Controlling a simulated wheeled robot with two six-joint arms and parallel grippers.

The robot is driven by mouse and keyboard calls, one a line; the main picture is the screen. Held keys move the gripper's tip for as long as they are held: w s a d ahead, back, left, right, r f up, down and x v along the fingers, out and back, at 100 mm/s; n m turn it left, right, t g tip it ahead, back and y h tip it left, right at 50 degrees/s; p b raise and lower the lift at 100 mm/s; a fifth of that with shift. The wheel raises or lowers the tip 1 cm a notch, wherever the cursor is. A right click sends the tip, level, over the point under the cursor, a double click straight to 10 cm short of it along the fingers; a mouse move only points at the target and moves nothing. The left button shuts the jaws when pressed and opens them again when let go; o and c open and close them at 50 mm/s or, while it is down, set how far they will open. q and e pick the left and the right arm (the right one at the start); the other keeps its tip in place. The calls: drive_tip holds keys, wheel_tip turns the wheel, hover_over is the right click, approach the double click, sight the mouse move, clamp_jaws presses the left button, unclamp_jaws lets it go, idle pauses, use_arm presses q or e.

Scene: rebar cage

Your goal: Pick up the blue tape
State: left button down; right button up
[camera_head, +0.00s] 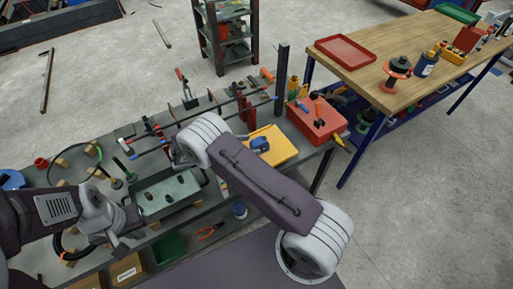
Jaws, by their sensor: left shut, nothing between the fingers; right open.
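A small blue item (260,144), which looks like the blue tape, rests on a yellow-orange tray or board (281,148) on the dark workbench. My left gripper (130,231) is shut and empty at the near end of the grey-green tray, left of the blue tape. My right arm crosses the middle of the view, passing just left of the blue tape. My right gripper (179,158) is open, at the arm's far end, partly hidden by its own links. It is apart from the blue tape.
A red toolbox (317,120) stands right of the yellow-orange board. A grey-green tray (150,185) holds small dark parts.

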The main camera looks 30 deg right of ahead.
sight(266, 141)
drive_tip(key=shift+d, duration=0.45)
drive_tip(key=shift+p+x, duration=0.6)
drive_tip(key=shift+x, duration=0.25)
drive_tip(key=p+x, duration=0.1)
drive_tip(key=x, duration=0.5)
drive_tip(key=shift+r+p, duration=0.1)
drive_tip(key=shift+p, duration=0.25)
use_arm(q)
drive_tip(key=r, duration=0.2)
drive_tip(key=shift+s+a+r, duration=0.1)
drive_tip(key=shift+a+r, duration=0.2)
drive_tip(key=shift+r, duration=0.1)
use_arm(e)
drive_tip(key=shift+a, duration=0.1)
clamp_jaws()
